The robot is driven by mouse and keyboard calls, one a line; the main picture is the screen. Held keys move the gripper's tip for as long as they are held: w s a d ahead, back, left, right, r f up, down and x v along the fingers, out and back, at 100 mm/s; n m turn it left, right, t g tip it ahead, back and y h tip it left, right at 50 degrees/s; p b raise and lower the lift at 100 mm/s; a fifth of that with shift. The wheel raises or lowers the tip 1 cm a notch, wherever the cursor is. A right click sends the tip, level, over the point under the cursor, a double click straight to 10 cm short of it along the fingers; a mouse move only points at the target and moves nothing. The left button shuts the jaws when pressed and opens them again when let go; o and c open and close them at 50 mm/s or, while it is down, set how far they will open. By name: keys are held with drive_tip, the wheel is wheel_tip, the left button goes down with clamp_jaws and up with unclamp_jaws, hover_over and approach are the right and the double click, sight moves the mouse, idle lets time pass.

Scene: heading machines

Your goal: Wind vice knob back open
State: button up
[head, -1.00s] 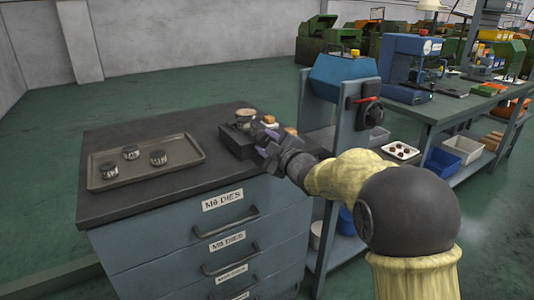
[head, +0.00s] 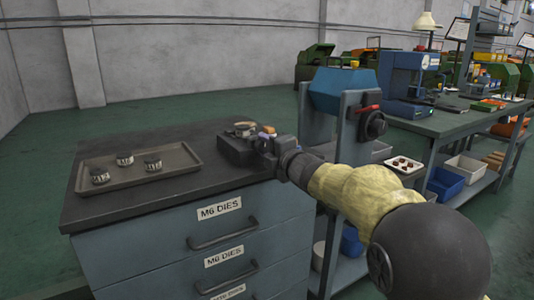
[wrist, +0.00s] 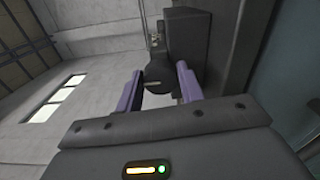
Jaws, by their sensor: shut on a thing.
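The vice (head: 234,152) is a small dark block at the right back of the cabinet top, with a round die (head: 244,130) on it. My gripper (head: 265,140) is at the vice's right side in the head view. In the wrist view the vice body (wrist: 195,45) rises beyond my gripper (wrist: 160,73). Its dark round knob (wrist: 157,72), with a pale line on its face, sits between the two purple fingers. My gripper is shut on the knob. In the head view my gripper hides the knob.
A tray (head: 185,172) with three labelled dies stands at the left of the cabinet top (head: 130,208). A blue machine on a grey stand (head: 342,90) rises right of the cabinet, close beside my arm. The cabinet top between tray and vice is clear.

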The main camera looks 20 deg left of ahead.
drive_tip(key=shift+f, duration=0.1)
idle(0.3)
drive_tip(key=o, duration=1)
drive_tip(key=p+v, duration=0.1)
drive_tip(key=v, duration=1.6)
drive_tip(key=shift+s+d, duration=0.15)
drive_tip(key=shift+s, duration=0.05)
